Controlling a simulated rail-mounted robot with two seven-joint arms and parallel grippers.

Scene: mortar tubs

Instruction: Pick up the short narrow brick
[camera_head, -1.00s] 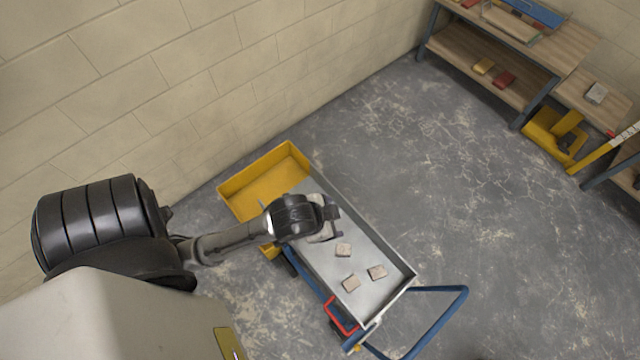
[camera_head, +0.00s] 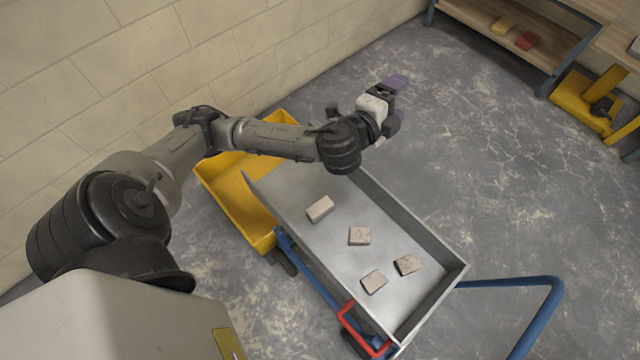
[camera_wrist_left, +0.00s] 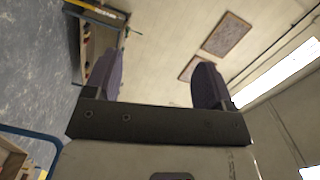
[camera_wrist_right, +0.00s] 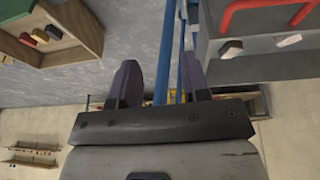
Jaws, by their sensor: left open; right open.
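Several small pale bricks lie apart in the grey tray (camera_head: 290,222) of a cart in the head view. One thicker brick (camera_head: 320,208) lies nearest the yellow tub; flatter ones are a middle brick (camera_head: 359,235), a front brick (camera_head: 374,281) and a right brick (camera_head: 407,264). I cannot tell for sure which is the short narrow one. My left gripper (camera_head: 394,104) is open and empty, raised beyond the tray's far side; its fingers also show in the left wrist view (camera_wrist_left: 162,82). My right gripper (camera_wrist_right: 162,84) is open and empty, seen only in its wrist view.
A yellow tub (camera_head: 238,198) stands at the tray's left end. A red handle (camera_head: 352,325) and a blue push bar (camera_head: 545,300) are on the cart. Shelving (camera_head: 560,45) and a yellow pallet truck (camera_head: 580,105) stand at upper right. The floor between is clear.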

